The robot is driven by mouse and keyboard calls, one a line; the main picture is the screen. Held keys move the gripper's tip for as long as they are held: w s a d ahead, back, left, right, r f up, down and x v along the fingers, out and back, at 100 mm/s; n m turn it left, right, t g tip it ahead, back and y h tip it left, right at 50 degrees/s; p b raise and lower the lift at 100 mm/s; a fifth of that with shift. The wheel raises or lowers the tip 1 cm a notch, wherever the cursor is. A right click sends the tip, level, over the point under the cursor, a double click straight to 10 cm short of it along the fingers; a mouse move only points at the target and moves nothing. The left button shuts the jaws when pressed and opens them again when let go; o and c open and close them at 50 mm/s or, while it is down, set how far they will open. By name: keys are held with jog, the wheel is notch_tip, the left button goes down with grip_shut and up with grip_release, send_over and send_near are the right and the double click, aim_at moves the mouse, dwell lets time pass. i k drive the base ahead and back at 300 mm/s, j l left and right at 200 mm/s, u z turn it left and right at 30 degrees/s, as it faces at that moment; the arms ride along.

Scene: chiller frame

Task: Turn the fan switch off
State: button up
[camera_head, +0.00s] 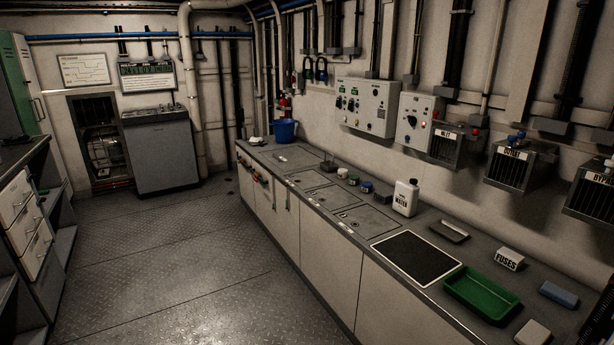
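No part of my gripper shows in the head view. A large pale control panel (367,107) with several knobs and coloured lights hangs on the right wall above the counter.
A long counter (410,230) runs along the right wall with a white bottle (405,198), a green tray (482,292) and a blue bucket (284,130). Labelled vent boxes (520,160) jut from the wall. Drawers (20,215) stand left. The floor (180,260) between is clear.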

aim_at(413, 120)
jog(key=i, duration=2.1)
jog(key=j, duration=0.1)
